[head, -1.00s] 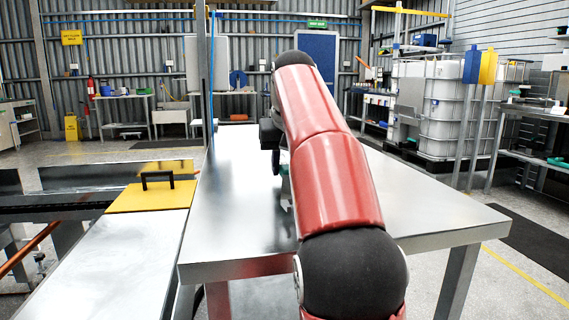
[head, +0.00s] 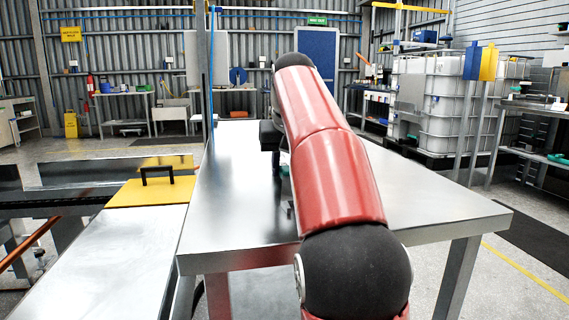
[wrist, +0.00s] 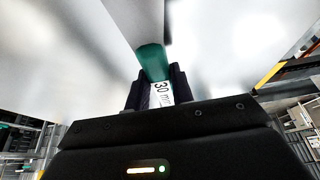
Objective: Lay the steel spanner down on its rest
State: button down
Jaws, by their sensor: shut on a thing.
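My gripper (wrist: 158,78) is shut on the spanner (wrist: 152,62) in the wrist view. The spanner shows a green band, a white label reading "30 mm" between the fingers, and a grey steel part running up out of the picture. In the head view my gripper (head: 276,165) is over the steel table (head: 235,210), mostly behind my red arm. A small dark piece below it may be part of the spanner; I cannot tell. The spanner's rest cannot be made out in either view.
The table's left and front right areas are bare. A yellow plate with a black handle (head: 157,176) lies on the lower metal bench (head: 120,255) at left. A thin post with a blue line (head: 211,90) rises by the table's left edge. A white caged tank (head: 440,110) stands behind right.

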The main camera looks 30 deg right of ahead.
jog(key=c, duration=1.1)
grip_release()
jog(key=shift+o, duration=0.3)
jog(key=o, duration=0.5)
jog(key=shift+c, duration=0.2)
jog(key=shift+p+v, duration=3.45)
jog(key=shift+v, duration=1.05)
